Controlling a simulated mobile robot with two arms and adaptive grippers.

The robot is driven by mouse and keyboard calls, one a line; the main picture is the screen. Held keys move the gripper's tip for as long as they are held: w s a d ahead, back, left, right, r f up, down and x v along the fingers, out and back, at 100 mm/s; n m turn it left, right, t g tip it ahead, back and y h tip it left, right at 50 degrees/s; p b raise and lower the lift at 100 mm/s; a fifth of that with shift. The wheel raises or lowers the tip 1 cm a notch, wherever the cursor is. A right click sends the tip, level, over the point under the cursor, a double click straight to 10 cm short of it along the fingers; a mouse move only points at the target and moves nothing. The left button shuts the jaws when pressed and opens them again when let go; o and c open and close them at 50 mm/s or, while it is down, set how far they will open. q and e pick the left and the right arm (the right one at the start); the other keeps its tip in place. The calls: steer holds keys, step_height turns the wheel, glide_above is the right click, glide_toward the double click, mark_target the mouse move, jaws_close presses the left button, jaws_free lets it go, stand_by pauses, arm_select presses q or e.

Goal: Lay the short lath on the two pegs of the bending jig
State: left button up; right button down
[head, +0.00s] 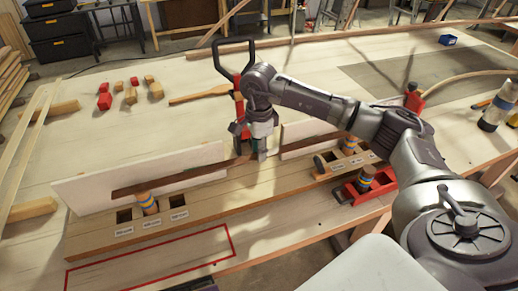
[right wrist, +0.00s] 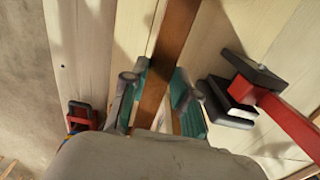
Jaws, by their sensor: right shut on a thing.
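The short lath (head: 185,181) is a thin dark brown strip running from the left part of the bending jig towards its middle. My right gripper (head: 259,150) is shut on it; the lath also shows between the fingers in the right wrist view (right wrist: 174,35). The jig (head: 235,196) is a long wooden board with square holes and small labels. Its left peg (head: 148,203), striped blue and yellow, stands under or just in front of the lath; contact is unclear. The right peg (head: 350,146) stands near the jig's right end. My left gripper is not in view.
Pale panels (head: 80,188) stand behind the jig. A red clamp with a black handle (head: 234,46) rises behind my right gripper, and another red clamp (head: 350,194) sits at the jig's right end. A red outline (head: 150,263) marks bare table in front. Loose blocks (head: 131,95) lie behind.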

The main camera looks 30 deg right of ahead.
steer(key=shift+f+b, duration=0.5)
steer(key=shift+f, duration=0.05)
steer(key=c, duration=0.8)
jaws_free()
steer(key=shift+o, duration=0.8)
steer(key=shift+r, duration=0.1)
steer(key=shift+r+p, duration=1.7)
steer(key=shift+r, duration=1.25)
step_height(320, 180, up, 7)
steer(key=p, duration=0.4)
